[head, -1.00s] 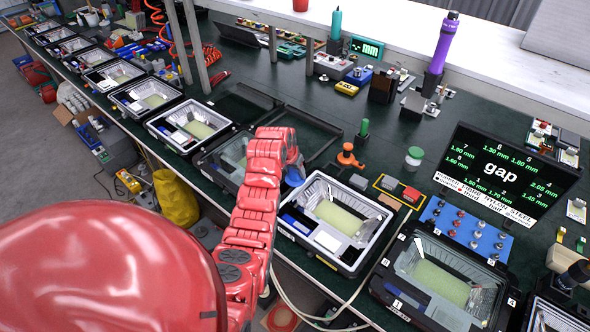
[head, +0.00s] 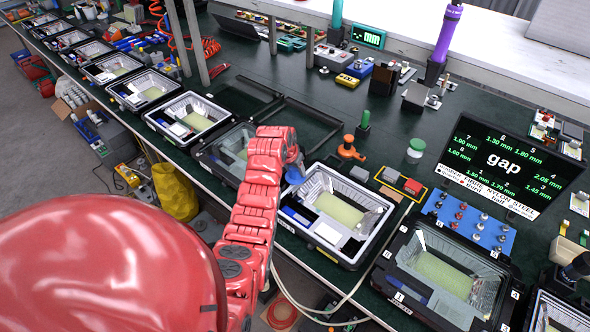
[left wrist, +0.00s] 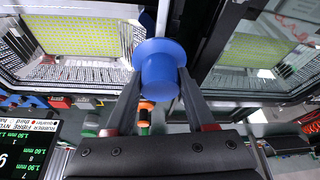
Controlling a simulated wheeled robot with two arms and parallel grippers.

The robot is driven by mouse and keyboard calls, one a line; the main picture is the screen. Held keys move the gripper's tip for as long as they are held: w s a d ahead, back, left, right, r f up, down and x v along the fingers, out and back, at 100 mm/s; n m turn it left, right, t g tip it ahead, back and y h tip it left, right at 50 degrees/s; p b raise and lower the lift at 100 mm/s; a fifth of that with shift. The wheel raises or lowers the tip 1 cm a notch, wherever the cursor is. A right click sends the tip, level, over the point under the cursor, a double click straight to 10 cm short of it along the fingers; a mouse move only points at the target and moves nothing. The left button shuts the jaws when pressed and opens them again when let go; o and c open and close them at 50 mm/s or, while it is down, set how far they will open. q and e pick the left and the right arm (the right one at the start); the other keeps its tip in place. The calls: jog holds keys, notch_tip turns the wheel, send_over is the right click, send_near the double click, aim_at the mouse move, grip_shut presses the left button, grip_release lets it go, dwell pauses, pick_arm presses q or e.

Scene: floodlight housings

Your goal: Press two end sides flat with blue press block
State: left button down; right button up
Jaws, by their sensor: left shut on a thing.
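My left gripper (head: 292,163) is shut on the blue press block (head: 294,175), near the left end of an open silver-lined housing (head: 380,225). In the left wrist view the block (left wrist: 160,72) is a round blue piece with a wide flange, held between the two fingers (left wrist: 160,88). There it appears over the gap between the open housing (left wrist: 75,88) and a neighbouring dark-framed housing (left wrist: 203,75). I cannot tell whether the block touches a rim. My right gripper is not in view.
The dark-framed housing (head: 204,158) stands left of the open one, and a numbered black housing (head: 395,285) to its right. A gap display (head: 505,165), a blue tray of knobs (head: 470,228) and an orange piece (head: 348,150) stand behind. A cable runs past the front edge.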

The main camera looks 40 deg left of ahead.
pick_arm(q)
jog(key=shift+f+b, duration=0.75)
jog(key=shift+f, duration=0.2)
dwell(0.8)
jog(key=shift+s+f, duration=0.1)
jog(key=shift+f, duration=0.05)
dwell(0.3)
jog(key=shift+d, duration=0.1)
jog(key=shift+r, duration=1.25)
notch_tip(320, 180, up, 2)
jog(key=shift+r+p, duration=0.1)
jog(key=shift+p, duration=0.2)
jog(key=shift+r, duration=0.2)
